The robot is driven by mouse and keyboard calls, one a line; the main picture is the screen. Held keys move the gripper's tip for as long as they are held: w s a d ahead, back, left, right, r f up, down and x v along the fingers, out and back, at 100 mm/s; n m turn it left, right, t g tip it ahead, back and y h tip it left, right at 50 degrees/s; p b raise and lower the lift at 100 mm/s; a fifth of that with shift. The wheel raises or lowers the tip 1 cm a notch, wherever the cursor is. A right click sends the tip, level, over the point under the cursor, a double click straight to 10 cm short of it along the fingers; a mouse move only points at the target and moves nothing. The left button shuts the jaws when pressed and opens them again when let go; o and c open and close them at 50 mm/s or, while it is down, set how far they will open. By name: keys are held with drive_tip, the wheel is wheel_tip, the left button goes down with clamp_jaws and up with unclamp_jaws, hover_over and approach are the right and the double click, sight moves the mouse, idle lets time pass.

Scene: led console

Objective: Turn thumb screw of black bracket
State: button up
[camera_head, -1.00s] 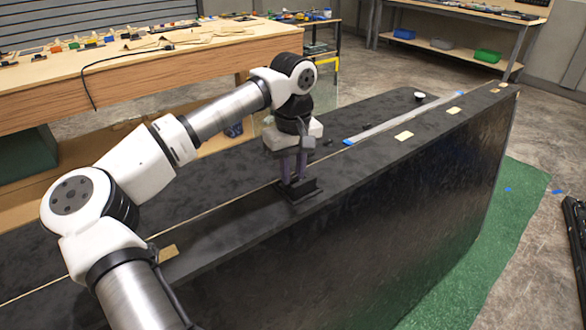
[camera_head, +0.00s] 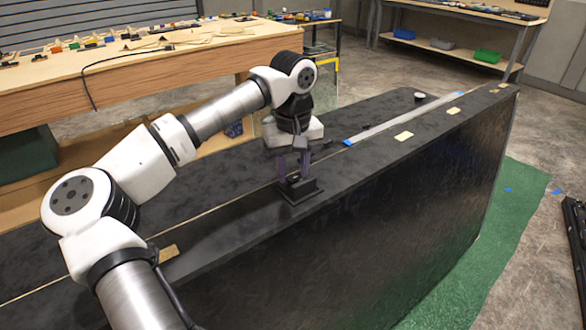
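The black bracket (camera_head: 300,189) stands on the black top of the long console (camera_head: 235,221), close to its front edge. It has a flat base with a raised block. My gripper (camera_head: 293,174) points down just above the bracket. Its two purple-grey fingers stand apart with a visible gap, their tips beside or just above the top of the raised block. I cannot make out the thumb screw; it is too small or hidden at the fingers. Whether the fingertips touch anything is not clear.
A light strip (camera_head: 395,123) with blue ends lies along the console top to the right. A wooden workbench (camera_head: 150,75) stands behind. Green matting (camera_head: 478,262) lies on the floor at right.

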sight(293, 178)
drive_tip(key=shift+o, duration=0.8)
drive_tip(key=shift+f, duration=0.15)
wheel_tip(293, 178, up, 14)
drive_tip(key=shift+b, duration=0.45)
drive_tip(key=shift+s+f, duration=0.15)
